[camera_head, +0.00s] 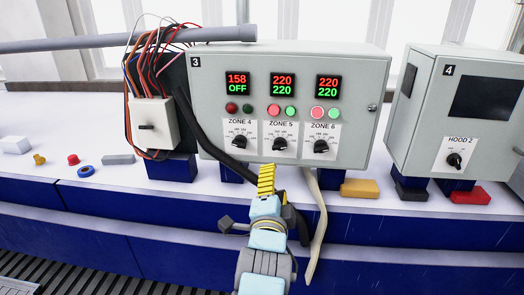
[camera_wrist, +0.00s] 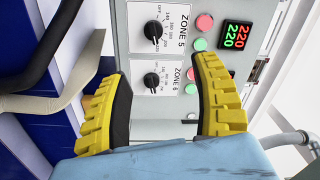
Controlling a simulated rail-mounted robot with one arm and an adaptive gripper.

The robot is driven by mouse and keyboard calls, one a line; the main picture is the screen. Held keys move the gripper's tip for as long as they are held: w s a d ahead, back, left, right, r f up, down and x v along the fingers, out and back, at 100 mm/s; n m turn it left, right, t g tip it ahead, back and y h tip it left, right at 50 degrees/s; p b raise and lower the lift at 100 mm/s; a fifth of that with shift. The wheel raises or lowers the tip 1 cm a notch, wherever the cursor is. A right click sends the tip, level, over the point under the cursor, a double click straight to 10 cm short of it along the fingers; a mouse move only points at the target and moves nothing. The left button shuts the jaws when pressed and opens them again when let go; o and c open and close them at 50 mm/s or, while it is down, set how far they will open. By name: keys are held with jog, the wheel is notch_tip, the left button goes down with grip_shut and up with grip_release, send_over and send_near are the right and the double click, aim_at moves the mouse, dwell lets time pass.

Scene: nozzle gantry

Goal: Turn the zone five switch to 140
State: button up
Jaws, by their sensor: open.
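The zone 5 switch (camera_head: 280,144) is a black knob on a white label, in the middle of three on the grey box marked 3 (camera_head: 220,57). It also shows in the wrist view (camera_wrist: 151,30), near the top. Its exact setting is too small to read surely. The zone 5 display (camera_head: 282,85) reads 220 over 220. My gripper (camera_head: 266,178) has yellow fingers and is just below and left of the knob in the head view. In the wrist view my gripper (camera_wrist: 164,72) is open and empty, its fingers framing the zone 6 knob (camera_wrist: 152,80).
The zone 4 knob (camera_head: 240,141) and zone 6 knob (camera_head: 321,146) flank the switch. A black cable (camera_head: 208,135) and a beige cable (camera_head: 318,215) hang near my gripper. A second box, marked 4 (camera_head: 425,110), stands right. Small loose parts lie on the bench.

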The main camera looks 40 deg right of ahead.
aim_at(280, 148)
jog(key=shift+s+d+f+m+g, duration=0.1)
jog(key=shift+s+d+m+g, duration=0.1)
jog(key=shift+m+g, duration=0.15)
jog(key=p+x, duration=0.4)
jog(key=x, duration=1)
jog(key=shift+w+d, duration=0.1)
jog(key=shift+w, duration=0.15)
jog(key=shift+w+d, duration=0.5)
jog(key=shift+w+d+p, duration=0.4)
jog(key=shift+w, duration=0.05)
grip_shut()
